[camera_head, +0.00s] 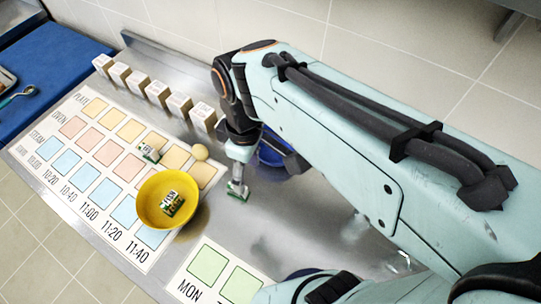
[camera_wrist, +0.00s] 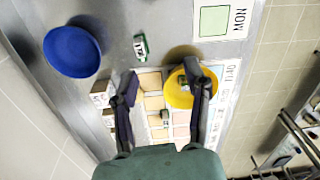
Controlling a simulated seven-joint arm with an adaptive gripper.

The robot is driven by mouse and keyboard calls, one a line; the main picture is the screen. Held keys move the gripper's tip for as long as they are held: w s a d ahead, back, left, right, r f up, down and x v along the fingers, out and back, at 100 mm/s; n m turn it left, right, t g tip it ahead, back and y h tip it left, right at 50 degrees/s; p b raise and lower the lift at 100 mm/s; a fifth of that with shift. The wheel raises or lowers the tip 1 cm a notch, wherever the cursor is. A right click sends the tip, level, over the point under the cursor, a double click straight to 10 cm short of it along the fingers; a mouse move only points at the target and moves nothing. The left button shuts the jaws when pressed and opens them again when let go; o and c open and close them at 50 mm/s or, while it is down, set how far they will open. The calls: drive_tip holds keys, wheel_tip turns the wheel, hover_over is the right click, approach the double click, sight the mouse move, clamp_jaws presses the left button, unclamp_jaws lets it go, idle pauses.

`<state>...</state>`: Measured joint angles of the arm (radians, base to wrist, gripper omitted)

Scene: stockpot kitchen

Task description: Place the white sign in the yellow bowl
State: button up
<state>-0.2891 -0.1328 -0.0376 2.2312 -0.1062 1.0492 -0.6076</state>
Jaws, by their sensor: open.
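The yellow bowl (camera_head: 151,207) stands on the printed time chart; a small white and green sign (camera_head: 172,204) with dark lettering lies inside it. A similar small sign (camera_head: 150,153) lies on the chart behind the bowl. Another small green and white sign (camera_wrist: 141,46) lies on the bare metal counter, between the two bowls in the wrist view. I cannot tell which is the white sign. My gripper (camera_wrist: 165,88) is open and empty, its fingers apart above the counter; the right finger partly covers the yellow bowl (camera_wrist: 177,98). In the head view my arm hides much of the gripper.
A blue bowl (camera_wrist: 72,51) stands on the metal counter, partly behind my arm in the head view. Several white blocks (camera_head: 157,92) line the back edge. A blue surface (camera_head: 45,65) lies at far left.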

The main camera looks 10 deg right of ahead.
drive_tip(key=s+d+m, duration=0.6)
drive_tip(key=s+m, duration=0.3)
drive_tip(key=s, duration=0.1)
drive_tip(key=shift+f+m, duration=0.25)
drive_tip(key=shift+m, duration=0.05)
